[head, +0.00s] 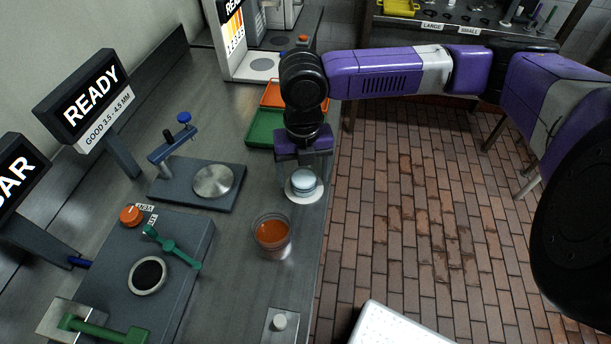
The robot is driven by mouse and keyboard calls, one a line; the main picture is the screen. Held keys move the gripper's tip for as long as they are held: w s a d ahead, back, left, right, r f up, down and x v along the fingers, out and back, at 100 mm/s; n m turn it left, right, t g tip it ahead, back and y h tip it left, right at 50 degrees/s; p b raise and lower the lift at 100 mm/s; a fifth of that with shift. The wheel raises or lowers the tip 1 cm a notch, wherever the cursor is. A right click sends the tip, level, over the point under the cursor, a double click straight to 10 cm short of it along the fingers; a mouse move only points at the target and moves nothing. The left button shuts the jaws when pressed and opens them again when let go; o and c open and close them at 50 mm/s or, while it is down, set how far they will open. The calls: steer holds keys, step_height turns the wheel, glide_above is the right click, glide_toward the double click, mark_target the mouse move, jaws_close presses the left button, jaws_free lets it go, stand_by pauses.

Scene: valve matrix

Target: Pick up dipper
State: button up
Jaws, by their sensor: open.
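My gripper (303,175) points down over the right edge of the steel counter, jaws open. Directly below it, in the head view, is a small round pale blue-grey piece (304,183) on a white disc (304,197). This may be the dipper, but no handle shows and I cannot be sure. The piece lies between or just under the fingertips; I cannot tell whether they touch it. A clear cup of orange-brown liquid (272,232) stands on the counter, nearer and slightly left.
A dark plate with a metal disc and blue-knobbed post (214,181) stands left. A grey box with green levers (172,262) is nearer. Green (263,128) and orange (277,94) trays lie behind my gripper. A READY sign (92,92) stands left. The brick floor is right of the counter.

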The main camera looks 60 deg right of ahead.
steer(key=shift+f, duration=0.1)
steer(key=shift+c, duration=0.4)
steer(key=c, duration=1.5)
step_height(320, 180, up, 20)
steer(key=shift+r+b, duration=0.1)
steer(key=shift+b, duration=0.25)
